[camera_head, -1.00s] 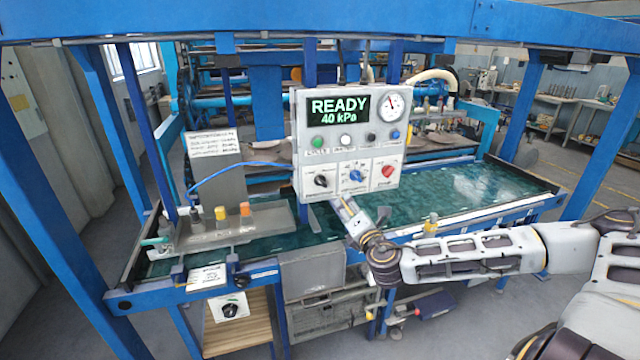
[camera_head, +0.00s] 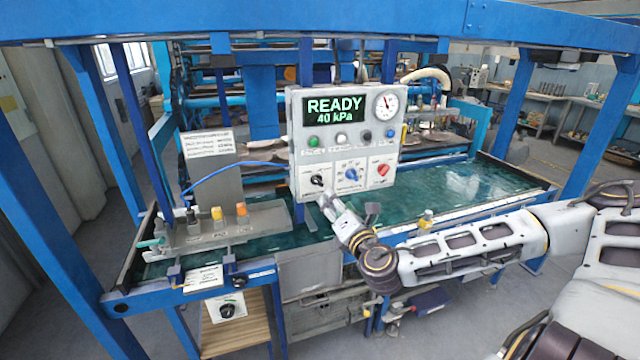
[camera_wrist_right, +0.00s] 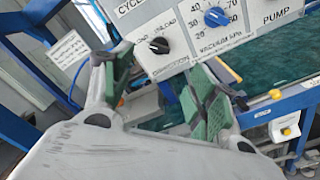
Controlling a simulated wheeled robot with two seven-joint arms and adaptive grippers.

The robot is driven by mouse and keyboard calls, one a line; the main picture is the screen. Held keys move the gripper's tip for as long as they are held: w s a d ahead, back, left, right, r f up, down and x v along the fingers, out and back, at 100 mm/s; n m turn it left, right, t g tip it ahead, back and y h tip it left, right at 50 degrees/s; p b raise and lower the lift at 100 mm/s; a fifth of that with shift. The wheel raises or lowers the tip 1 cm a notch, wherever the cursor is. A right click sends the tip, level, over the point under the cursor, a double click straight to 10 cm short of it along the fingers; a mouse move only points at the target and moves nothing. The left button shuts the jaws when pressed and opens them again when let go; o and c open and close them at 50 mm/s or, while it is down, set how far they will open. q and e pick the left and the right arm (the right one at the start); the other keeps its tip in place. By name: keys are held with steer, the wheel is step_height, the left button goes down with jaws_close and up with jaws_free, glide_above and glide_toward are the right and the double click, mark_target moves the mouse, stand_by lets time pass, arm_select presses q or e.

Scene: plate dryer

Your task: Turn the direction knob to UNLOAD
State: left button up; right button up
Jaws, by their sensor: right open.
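The direction knob (camera_head: 317,181) is a small black knob at the lower left of the grey control panel (camera_head: 300,140). In the right wrist view the knob (camera_wrist_right: 159,46) sits above a label reading DIRECTION, with partly legible LOAD lettering above it. I cannot tell its exact setting. My right gripper (camera_head: 325,202) is just below the knob in the head view. In the right wrist view its green-padded fingers (camera_wrist_right: 160,92) are apart and empty, with the knob beyond and above the gap. My left gripper is not in view.
The blue vacuum knob (camera_head: 351,175) and red pump knob (camera_head: 383,170) sit right of the direction knob. The display (camera_head: 337,111) reads READY 40 kPa. A blue hose (camera_head: 235,170) curves in from the left. A grey tray with colored caps (camera_head: 265,218) stands lower left.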

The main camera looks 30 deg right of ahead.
mark_target(320, 182)
steer(key=shift+p+x, duration=0.45)
steer(key=shift+x, duration=6.3)
steer(key=shift+c, duration=0.4)
steer(key=c, duration=0.9)
